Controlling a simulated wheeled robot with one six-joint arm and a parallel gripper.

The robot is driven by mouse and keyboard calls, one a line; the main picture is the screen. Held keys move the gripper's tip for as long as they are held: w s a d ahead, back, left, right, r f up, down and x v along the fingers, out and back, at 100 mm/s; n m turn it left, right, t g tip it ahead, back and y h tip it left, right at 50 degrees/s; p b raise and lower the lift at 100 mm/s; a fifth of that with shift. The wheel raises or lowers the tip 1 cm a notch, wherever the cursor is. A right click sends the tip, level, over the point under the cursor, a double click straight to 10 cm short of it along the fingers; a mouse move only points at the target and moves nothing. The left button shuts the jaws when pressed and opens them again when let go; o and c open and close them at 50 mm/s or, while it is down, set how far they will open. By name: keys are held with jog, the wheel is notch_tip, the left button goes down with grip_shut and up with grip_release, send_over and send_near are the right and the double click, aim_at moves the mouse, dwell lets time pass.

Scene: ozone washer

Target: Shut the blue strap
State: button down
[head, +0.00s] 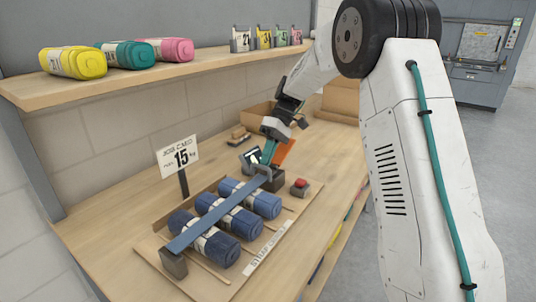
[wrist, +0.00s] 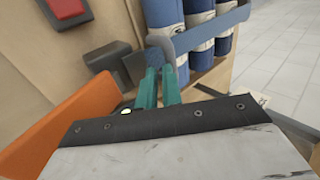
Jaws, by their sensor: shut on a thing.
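The blue strap (head: 215,218) runs straight over three rolled blue bundles (head: 230,217), from a dark block (head: 173,262) at the near left to a dark catch block (head: 265,180) at the far right. My gripper (head: 266,158) is at the strap's far end, just above the catch block. In the wrist view, the teal fingers (wrist: 158,85) are closed together on the end of the strap (wrist: 208,32), beside the dark block (wrist: 110,65). I cannot tell whether the strap end touches the catch block.
A red button (head: 300,184) on a dark base sits right of the catch block. An orange piece (head: 284,150) is close to my gripper. A shelf (head: 120,80) with colored rolls overhangs the bench.

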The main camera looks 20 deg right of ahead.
jog(key=shift+s+f, duration=0.15)
jog(key=shift+f, duration=0.25)
jog(key=v, duration=0.8)
jog(key=shift+r, duration=0.25)
jog(key=shift+w, duration=0.25)
jog(key=f+m, duration=0.1)
jog(key=s+f, duration=0.1)
jog(key=f+m, duration=0.1)
jog(key=shift+s+d+m+h, duration=0.25)
jog(key=shift+s+m+h, duration=0.05)
jog(key=shift+s+f+m, duration=0.2)
jog(key=shift+s+m, duration=0.3)
jog(key=shift+s, duration=0.55)
jog(key=s+a+r+m+t+h, duration=0.1)
jog(key=s+a+r+t+h, duration=0.1)
jog(key=s, duration=1.7)
jog(key=s+a+r+m+t+h, duration=0.2)
jog(key=s+t+h, duration=0.1)
jog(key=s, duration=1.5)
jog(key=shift+s+a+t+h, duration=0.15)
jog(key=shift+s+t+h, duration=0.15)
jog(key=shift+s, duration=0.1)
